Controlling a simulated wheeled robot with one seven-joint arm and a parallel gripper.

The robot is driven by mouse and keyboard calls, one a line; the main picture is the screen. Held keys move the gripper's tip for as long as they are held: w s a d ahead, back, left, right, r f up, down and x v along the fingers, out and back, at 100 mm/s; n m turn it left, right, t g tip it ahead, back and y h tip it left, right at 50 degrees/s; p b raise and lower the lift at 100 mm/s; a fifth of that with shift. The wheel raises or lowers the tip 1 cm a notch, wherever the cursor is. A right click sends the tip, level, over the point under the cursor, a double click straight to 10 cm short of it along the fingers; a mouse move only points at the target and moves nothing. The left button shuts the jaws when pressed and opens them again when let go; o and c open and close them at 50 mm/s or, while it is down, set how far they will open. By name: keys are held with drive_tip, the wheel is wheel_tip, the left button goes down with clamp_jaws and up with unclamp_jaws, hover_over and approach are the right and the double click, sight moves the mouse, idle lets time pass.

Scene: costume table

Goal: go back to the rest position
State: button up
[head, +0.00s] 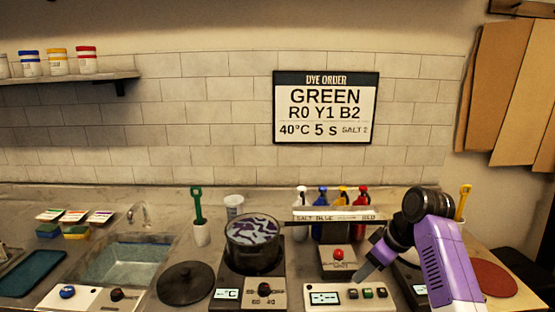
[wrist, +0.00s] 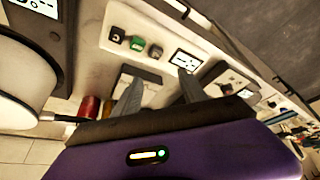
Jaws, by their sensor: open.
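My gripper (head: 368,266) is at the end of my purple arm, at the right of the head view. It hangs low over the counter, just above the white button panel (head: 350,297) and right of the pot (head: 254,245). In the wrist view my gripper (wrist: 158,92) shows two grey fingers spread apart with nothing between them. The button panel (wrist: 128,42) with several buttons lies beyond the fingers there.
The pot, holding purple and pale stuff, stands on a hot plate (head: 247,289). A dark lid (head: 185,284) lies left of it. Dye bottles (head: 342,198) stand behind a labelled rack (head: 340,216). A sink (head: 127,264) is at left. The space above the counter's left half is clear.

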drive_tip(key=w+d+r+m+t+h, duration=0.1)
drive_tip(key=w+d+r+m+t, duration=0.1)
drive_tip(key=w+r+m+t, duration=0.4)
drive_tip(key=s+a+f+m+t+h, duration=0.1)
drive_tip(key=s+f+t, duration=0.35)
drive_tip(key=s, duration=0.45)
drive_tip(key=s+a+f+m+t+h, duration=0.1)
drive_tip(key=s+f+t, duration=0.2)
drive_tip(key=s+f, duration=0.35)
drive_tip(key=s+a+r+g+b, duration=0.1)
drive_tip(key=s+a+g, duration=0.1)
drive_tip(key=s, duration=4.2)
drive_tip(key=shift+s+a+r+m, duration=0.2)
drive_tip(key=shift+a+m, duration=0.1)
drive_tip(key=shift+a, duration=0.1)
